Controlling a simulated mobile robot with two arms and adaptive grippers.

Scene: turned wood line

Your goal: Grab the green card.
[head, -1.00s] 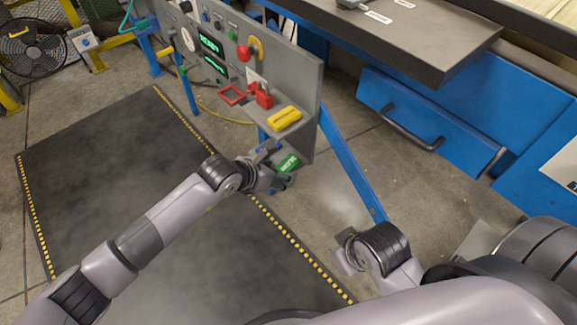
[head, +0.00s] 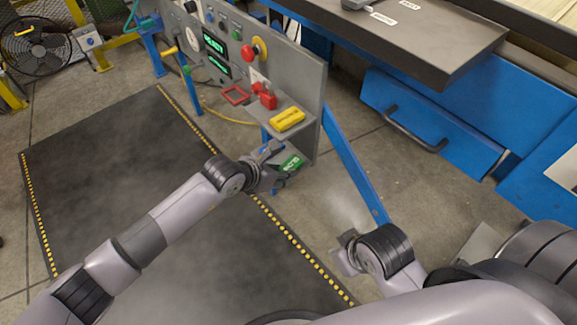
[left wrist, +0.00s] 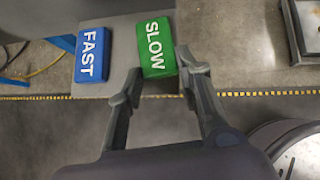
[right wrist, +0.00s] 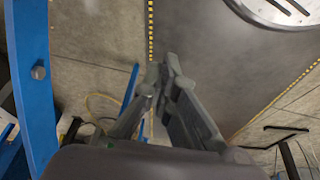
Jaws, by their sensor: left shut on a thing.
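The green card (head: 291,163), marked SLOW, is at the grey shelf low on the control panel. It also shows in the left wrist view (left wrist: 157,48), beside a blue card (left wrist: 90,56) marked FAST. My left gripper (left wrist: 158,84) is shut on the green card, with one finger at each side of its near end. The card still appears to lie on the shelf; I cannot tell if it is lifted. My right gripper (right wrist: 162,72) is shut and empty, away from the cards, low in front of the blue leg.
The grey panel (head: 290,75) carries buttons, a red padlock (head: 266,96) and a yellow block (head: 287,119) on a ledge above the cards. A blue slanted leg (head: 350,165) stands right of it. A dark mat (head: 120,150) with yellow-striped edges covers the floor at left.

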